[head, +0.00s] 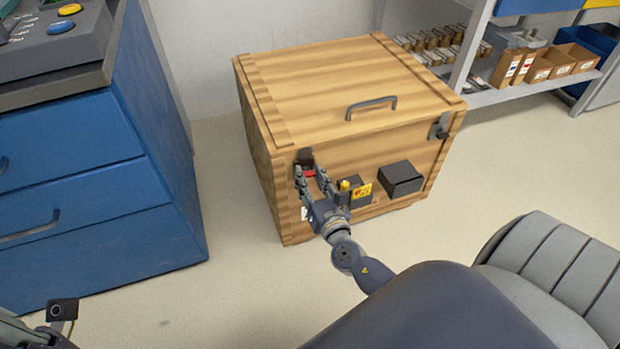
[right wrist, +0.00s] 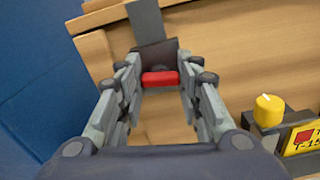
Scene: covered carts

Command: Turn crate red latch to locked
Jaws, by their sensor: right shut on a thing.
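The wooden crate (head: 330,75) stands closed on the floor. Its red latch (head: 309,173) is on the front face near the upper left corner, under a dark bracket. In the right wrist view the red latch (right wrist: 160,79) is a short bar lying about level between the fingertips. My right gripper (head: 309,169) is shut on the red latch, with a finger on each side; it also shows in the right wrist view (right wrist: 161,76). Only a piece of my left arm shows at the lower left of the head view, and its gripper is not seen.
A yellow knob (head: 345,185) with a yellow label and a black box (head: 400,179) are on the crate front right of my gripper. A grey handle (head: 371,106) is on the lid. A blue cabinet (head: 90,180) stands left; shelves (head: 530,88) stand behind right.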

